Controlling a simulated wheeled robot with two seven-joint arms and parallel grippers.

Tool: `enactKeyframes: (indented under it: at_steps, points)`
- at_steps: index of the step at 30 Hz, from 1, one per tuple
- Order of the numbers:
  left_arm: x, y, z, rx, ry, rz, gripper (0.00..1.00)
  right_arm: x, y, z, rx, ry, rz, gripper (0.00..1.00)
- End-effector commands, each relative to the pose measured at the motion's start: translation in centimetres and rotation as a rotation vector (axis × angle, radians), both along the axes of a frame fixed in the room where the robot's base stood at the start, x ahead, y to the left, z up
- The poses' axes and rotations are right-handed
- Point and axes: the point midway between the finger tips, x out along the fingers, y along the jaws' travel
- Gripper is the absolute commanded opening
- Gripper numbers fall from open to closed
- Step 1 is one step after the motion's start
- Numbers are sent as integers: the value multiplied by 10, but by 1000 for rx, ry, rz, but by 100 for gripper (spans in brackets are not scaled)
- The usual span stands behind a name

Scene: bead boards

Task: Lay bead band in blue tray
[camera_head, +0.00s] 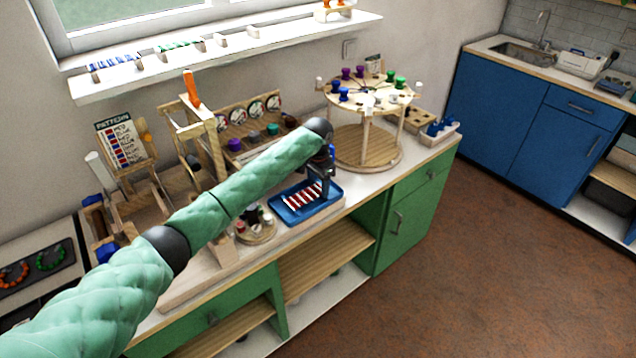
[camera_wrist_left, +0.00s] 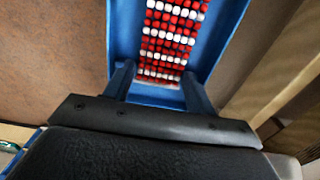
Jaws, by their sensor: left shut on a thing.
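The bead band (camera_head: 305,196) is a strip of red and white bead rows. It lies in or just over the blue tray (camera_head: 287,216) on the counter; I cannot tell whether it touches the tray floor. In the left wrist view the band (camera_wrist_left: 170,38) runs away from my gripper between the walls of the blue tray (camera_wrist_left: 232,30). My left gripper (camera_head: 323,192) is at the band's right end, over the tray. In the left wrist view its fingers (camera_wrist_left: 158,88) stand on either side of the band's near end, shut on it. My right gripper is out of view.
A round wooden stand (camera_head: 368,95) with coloured spools rises right behind the tray. A wooden loom frame (camera_head: 195,125) and a pattern card (camera_head: 122,140) stand to the left. A small round holder (camera_head: 257,232) is close to the tray's left side. The counter's front edge is close.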

Motion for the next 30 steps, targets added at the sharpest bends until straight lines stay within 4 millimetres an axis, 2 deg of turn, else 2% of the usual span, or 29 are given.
enactKeyframes:
  at_steps: [5,6,9,18,23,25,30]
  points:
    - [0,0,-2,-1,1,0,34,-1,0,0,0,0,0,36]
    - [0,0,-2,0,0,0,59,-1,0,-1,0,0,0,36]
    - [0,0,-2,0,0,0,77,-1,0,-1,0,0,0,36]
    - [0,0,-1,0,0,0,77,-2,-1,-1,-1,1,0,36]
    - [1,0,10,-1,-2,0,77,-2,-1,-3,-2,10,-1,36]
    - [1,-1,20,-2,-3,0,77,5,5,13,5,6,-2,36]
    - [1,-1,53,-2,-3,0,77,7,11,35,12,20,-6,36]
